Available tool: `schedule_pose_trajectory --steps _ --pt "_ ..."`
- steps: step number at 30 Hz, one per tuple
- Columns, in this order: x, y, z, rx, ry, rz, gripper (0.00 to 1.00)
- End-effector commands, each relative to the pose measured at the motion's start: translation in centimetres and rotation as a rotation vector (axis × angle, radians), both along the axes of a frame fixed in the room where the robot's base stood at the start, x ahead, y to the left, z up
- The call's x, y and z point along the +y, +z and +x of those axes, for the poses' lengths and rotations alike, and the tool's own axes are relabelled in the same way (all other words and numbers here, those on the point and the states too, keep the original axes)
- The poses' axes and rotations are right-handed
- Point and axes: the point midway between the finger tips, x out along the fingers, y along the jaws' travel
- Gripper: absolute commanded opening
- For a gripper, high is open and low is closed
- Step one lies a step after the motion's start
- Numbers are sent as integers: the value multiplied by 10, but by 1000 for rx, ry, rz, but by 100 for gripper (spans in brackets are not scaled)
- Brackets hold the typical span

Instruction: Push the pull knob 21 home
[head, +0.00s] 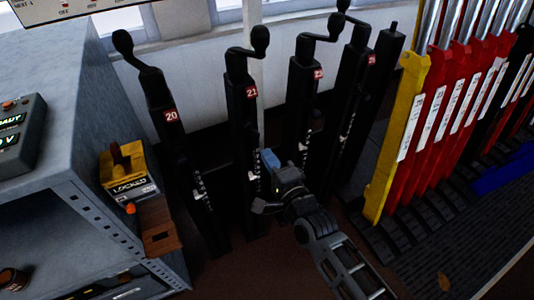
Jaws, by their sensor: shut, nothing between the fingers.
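The black post marked 21 (243,105) stands left of the picture's middle, with a red number plate and a dark crank handle at its top. My gripper (266,172) is low in front of this post, at its right side, and is shut with nothing in it. The pull knob 21 itself cannot be made out; my gripper and arm cover the post's lower right part. I cannot tell whether the gripper touches the post.
A similar post marked 20 (168,125) stands to the left, and more black posts (303,95) stand to the right. A grey cabinet (75,130) with a yellow locked box (127,170) is at the left. Yellow and red levers (395,140) fill the right.

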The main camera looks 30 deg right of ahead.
Motion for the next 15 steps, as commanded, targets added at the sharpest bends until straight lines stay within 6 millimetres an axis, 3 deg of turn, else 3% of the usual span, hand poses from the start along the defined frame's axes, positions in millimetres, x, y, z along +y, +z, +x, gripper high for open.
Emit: schedule_pose_trajectory --steps 15 --pt "0 -1 -72 1 0 1 0"
